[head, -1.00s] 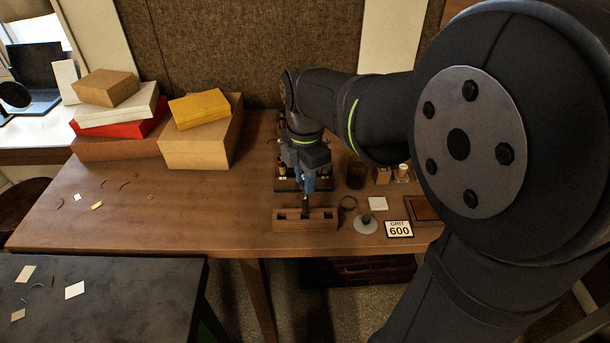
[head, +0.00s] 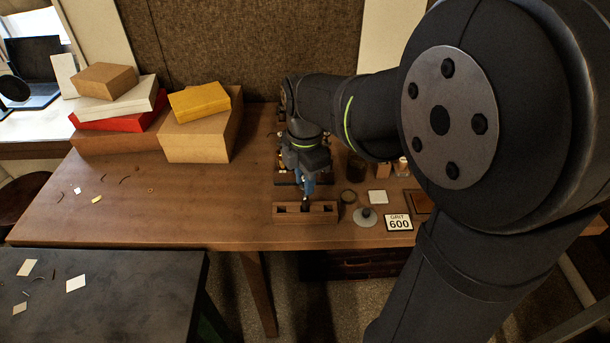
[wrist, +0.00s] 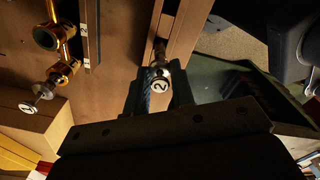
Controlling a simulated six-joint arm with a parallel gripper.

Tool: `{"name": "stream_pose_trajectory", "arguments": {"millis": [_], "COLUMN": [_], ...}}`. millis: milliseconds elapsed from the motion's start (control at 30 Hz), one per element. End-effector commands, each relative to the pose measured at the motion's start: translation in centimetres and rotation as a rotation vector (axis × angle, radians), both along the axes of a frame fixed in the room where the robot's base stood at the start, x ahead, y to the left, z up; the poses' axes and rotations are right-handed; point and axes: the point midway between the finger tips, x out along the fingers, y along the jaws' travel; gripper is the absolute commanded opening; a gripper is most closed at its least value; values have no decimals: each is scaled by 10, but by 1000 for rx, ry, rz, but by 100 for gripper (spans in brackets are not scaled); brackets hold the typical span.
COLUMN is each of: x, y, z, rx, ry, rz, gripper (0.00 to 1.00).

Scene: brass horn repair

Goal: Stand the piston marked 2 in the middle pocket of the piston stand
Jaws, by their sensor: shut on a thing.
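The piston (wrist: 161,85) shows in the wrist view as a pale round cap marked 2, with its body running down toward the wooden piston stand (wrist: 183,32). My gripper (wrist: 158,92) is shut on it near the cap. In the head view the stand (head: 287,213) is a long wooden block with dark square pockets, near the table's front edge. My gripper (head: 306,197) is right over the middle of the stand. The piston's lower end meets the stand around the middle pocket; how deep it sits cannot be told, as the cap and fingers cover it.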

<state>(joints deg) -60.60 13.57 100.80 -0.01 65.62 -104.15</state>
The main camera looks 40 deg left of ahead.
Motion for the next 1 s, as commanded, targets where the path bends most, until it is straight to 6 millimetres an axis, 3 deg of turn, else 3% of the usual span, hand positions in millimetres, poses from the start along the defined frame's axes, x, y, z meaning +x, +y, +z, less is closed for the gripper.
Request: {"name": "stream_pose_trajectory", "arguments": {"millis": [533,567,667,700,867,1000], "x": [0,0,0,0,0,0], "y": [0,0,0,0,0,0], "z": [-14,-14,-14,-14,-14,-14], "rx": [-1,-1,-1,-1,0,0], "ry": [0,0,0,0,0,0], "rz": [0,0,0,0,0,0], "gripper": [0,24,44,48,48,62]}}
